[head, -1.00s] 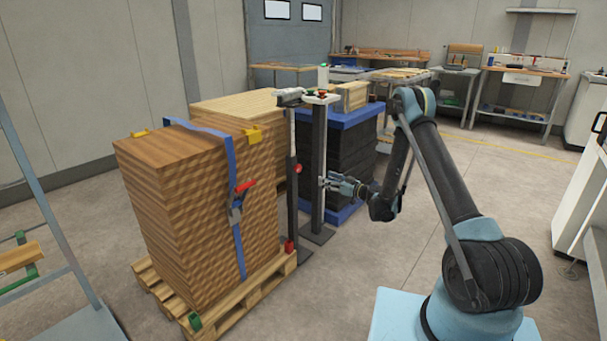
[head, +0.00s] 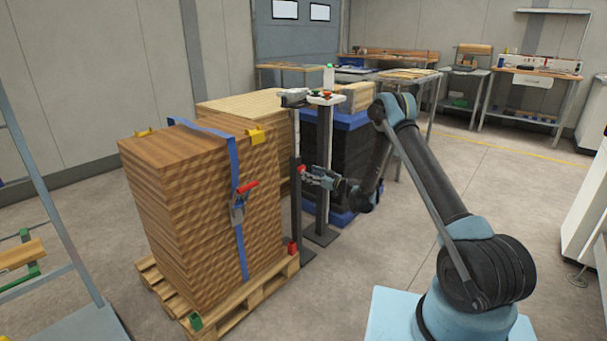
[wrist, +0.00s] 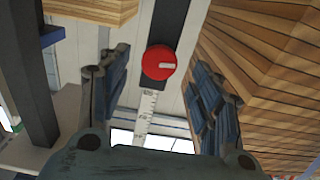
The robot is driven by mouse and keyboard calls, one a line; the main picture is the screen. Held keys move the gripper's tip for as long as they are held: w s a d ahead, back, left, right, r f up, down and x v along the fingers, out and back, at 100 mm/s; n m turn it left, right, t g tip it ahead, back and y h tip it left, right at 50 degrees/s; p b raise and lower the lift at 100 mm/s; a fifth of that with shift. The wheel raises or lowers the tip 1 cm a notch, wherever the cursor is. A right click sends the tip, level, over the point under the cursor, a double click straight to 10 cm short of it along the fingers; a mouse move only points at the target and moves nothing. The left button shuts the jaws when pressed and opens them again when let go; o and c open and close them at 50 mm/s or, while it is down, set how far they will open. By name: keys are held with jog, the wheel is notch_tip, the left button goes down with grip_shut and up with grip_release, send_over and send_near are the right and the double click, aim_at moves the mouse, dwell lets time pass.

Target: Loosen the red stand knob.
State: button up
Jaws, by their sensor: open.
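The red stand knob (wrist: 160,63) shows in the wrist view as a round disc with a short white mark. It sits on a dark upright post, at the top of a lighter rod with scale marks. My gripper (wrist: 158,76) is open, with one finger left of the knob and one right of it, and visible gaps on both sides. In the head view my gripper (head: 308,177) is at the stand (head: 296,212), level with the knob (head: 301,167), which is small and partly hidden there.
A strapped wooden stack (head: 200,210) on a pallet (head: 249,300) stands close left of the stand. A second post (head: 323,205) with a button panel (head: 325,98) is close on the right. A dark stack (head: 345,155) is behind. The floor in front is open.

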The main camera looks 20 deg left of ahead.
aim_at(301, 169)
jog(key=shift+x, duration=2.2)
jog(key=c, duration=1.1)
